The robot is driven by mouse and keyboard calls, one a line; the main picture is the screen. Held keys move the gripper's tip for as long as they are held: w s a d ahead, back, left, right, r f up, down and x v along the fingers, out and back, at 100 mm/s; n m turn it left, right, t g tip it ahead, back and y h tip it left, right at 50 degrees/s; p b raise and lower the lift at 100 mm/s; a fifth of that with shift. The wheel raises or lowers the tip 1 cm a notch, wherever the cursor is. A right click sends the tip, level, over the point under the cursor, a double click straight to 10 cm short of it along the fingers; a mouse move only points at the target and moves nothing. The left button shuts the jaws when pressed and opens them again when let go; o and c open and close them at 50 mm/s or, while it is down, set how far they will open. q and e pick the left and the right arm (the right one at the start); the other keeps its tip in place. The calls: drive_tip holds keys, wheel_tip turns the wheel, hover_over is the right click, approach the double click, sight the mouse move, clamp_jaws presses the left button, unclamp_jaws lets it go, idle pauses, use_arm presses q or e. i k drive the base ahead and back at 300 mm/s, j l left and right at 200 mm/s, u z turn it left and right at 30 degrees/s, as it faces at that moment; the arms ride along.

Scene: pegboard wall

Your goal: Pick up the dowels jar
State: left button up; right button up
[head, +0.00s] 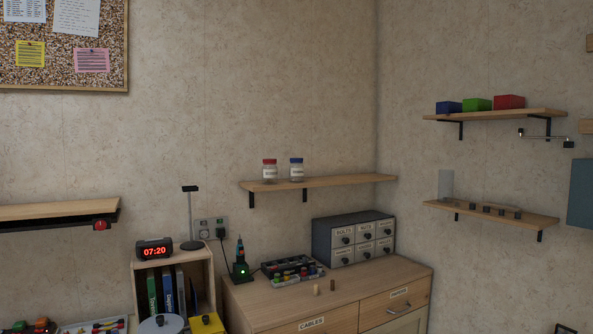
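Two small clear jars stand upright, side by side, on a wooden wall shelf (345,181) at the middle of the head view. One is a jar with a red lid (269,171); to its right is a jar with a blue lid (296,170). Each has a white label, too small to read, so I cannot tell which is the dowels jar. Neither of my grippers is in view.
A clock (154,249) and a lamp (191,218) stand to the left. The shelf right of the jars is clear.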

sight(295, 169)
drive_tip(key=i+l+u, duration=0.1)
drive_tip(key=u, duration=0.35)
drive_tip(key=i+l+u, duration=0.1)
drive_tip(key=u, duration=0.35)
drive_tip(key=i+l+u, duration=0.2)
drive_tip(key=u, duration=0.25)
